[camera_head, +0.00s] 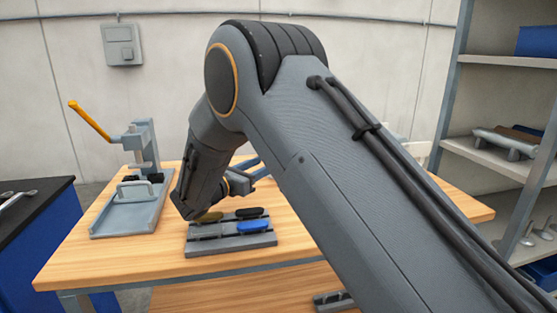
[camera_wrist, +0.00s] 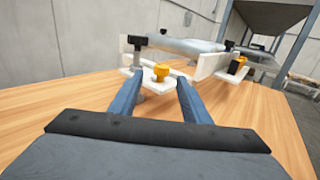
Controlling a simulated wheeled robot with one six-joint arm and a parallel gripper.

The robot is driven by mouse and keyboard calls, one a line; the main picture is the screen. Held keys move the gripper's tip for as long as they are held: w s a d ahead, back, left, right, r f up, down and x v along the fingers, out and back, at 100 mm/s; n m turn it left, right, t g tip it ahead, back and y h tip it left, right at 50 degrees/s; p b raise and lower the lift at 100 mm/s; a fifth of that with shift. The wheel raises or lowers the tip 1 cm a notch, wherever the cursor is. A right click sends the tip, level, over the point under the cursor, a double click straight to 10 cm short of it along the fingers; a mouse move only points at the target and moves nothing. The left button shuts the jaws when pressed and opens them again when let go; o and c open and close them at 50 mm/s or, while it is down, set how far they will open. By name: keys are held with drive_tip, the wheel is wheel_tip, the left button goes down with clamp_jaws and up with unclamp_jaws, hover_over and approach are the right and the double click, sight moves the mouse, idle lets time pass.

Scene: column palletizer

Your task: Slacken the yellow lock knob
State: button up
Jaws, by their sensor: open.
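The yellow lock knob (camera_wrist: 161,71) stands on a white plate in the wrist view, near the middle of the picture. My gripper (camera_wrist: 160,84) is open, with one blue-grey finger on each side of the knob's line. The knob shows in the gap near the fingertips, and I cannot tell whether it is between them or just beyond. No contact is visible. In the head view my arm hides the knob, and only part of my gripper (camera_head: 253,170) shows behind it.
A grey tube (camera_wrist: 195,46) lies across the white fixture behind the knob. A second yellow-and-black part (camera_wrist: 238,64) is at its right. Shelves (camera_head: 508,165) stand right.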

drive_tip(key=p+x, duration=0.1)
drive_tip(key=x, duration=0.7)
drive_tip(key=shift+s+d, duration=0.15)
drive_tip(key=shift+d, duration=0.05)
drive_tip(key=shift+c, duration=0.4)
drive_tip(key=c, duration=1)
drive_tip(key=shift+o, duration=0.2)
